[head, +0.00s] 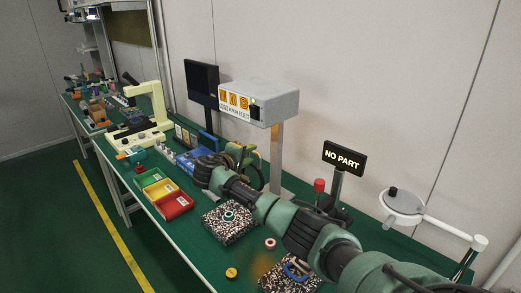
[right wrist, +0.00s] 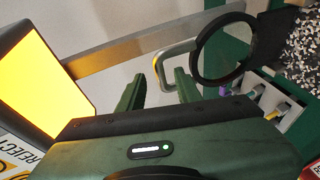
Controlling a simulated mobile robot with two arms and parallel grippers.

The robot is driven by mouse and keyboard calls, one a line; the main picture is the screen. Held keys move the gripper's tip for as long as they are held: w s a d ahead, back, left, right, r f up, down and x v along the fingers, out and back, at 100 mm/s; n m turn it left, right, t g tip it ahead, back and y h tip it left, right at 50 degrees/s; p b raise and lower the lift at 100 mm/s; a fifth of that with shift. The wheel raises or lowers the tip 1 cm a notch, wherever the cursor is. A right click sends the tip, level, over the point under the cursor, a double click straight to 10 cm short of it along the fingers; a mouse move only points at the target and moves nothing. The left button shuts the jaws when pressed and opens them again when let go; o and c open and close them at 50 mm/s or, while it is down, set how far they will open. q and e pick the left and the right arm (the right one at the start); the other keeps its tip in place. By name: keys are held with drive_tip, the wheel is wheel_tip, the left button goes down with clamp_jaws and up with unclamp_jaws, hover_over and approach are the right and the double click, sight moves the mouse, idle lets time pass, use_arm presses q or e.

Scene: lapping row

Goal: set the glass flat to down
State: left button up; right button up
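The glass flat shows in the right wrist view as a round black ring (right wrist: 196,58) standing up at an angle, with a bent metal handle (right wrist: 160,72) on its left side. The view through the ring is clear. My right gripper (right wrist: 160,84) is open, and the handle lies just beyond and partly between its two green fingertips. I cannot tell whether either finger touches it. In the head view my right gripper (head: 242,158) is in front of the lamp box's post, and my arm largely hides the flat there. My left gripper is not in view.
The grey lamp box (head: 272,103) stands over the work spot; its yellow screen (right wrist: 40,75) is close in the wrist view. Green, yellow and red bins (head: 175,208), a speckled plate (head: 229,224) and a NO PART sign (head: 344,158) are on the bench. A microscope (head: 150,110) stands farther left.

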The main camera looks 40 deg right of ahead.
drive_tip(key=shift+x, duration=0.75)
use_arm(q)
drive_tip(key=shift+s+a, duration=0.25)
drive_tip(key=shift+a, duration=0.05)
use_arm(e)
drive_tip(key=x, duration=0.5)
drive_tip(key=shift+f, duration=0.1)
drive_tip(key=c, duration=0.7)
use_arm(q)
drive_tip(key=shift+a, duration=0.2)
use_arm(e)
clamp_jaws()
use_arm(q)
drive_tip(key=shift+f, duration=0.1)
use_arm(e)
drive_tip(key=shift+f, duration=0.1)
